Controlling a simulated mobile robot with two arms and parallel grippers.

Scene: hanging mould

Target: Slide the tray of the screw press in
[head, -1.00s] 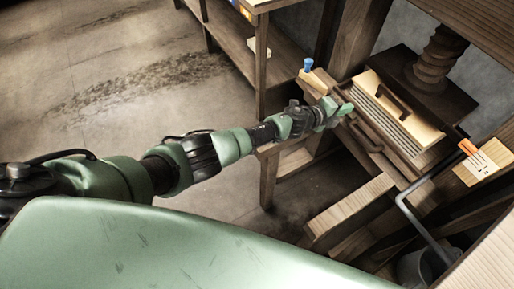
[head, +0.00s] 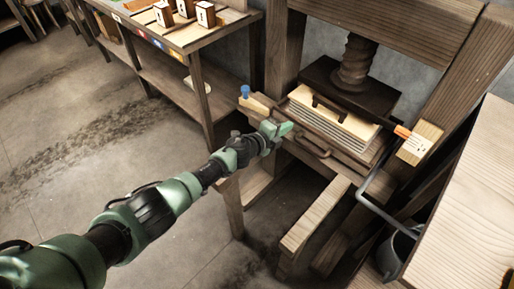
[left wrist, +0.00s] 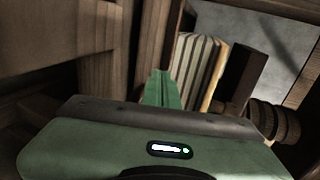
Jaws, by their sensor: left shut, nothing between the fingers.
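The screw press has a heavy wooden frame (head: 283,50), a dark wooden screw (head: 357,62) and a dark platen (head: 330,82). Its tray (head: 335,165) is low at the front, with a curved dark handle (head: 313,149) on its front side. On the tray lies a layered stack (head: 350,143) topped by a pale board (head: 340,122) with a dark bar grip. My left gripper (head: 284,130) is shut and empty at the tray's front left corner, left of the handle. Whether it touches the tray I cannot tell. Its green fingers (left wrist: 162,90) show before the striped stack (left wrist: 201,65) in the left wrist view.
A wooden shelf table (head: 205,38) with small blocks stands at the upper left. A blue-topped peg (head: 245,91) is beside the press. Wooden beams (head: 315,213) jut out below the tray. A pale tabletop (head: 470,200) fills the right. The floor (head: 90,120) at left is clear.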

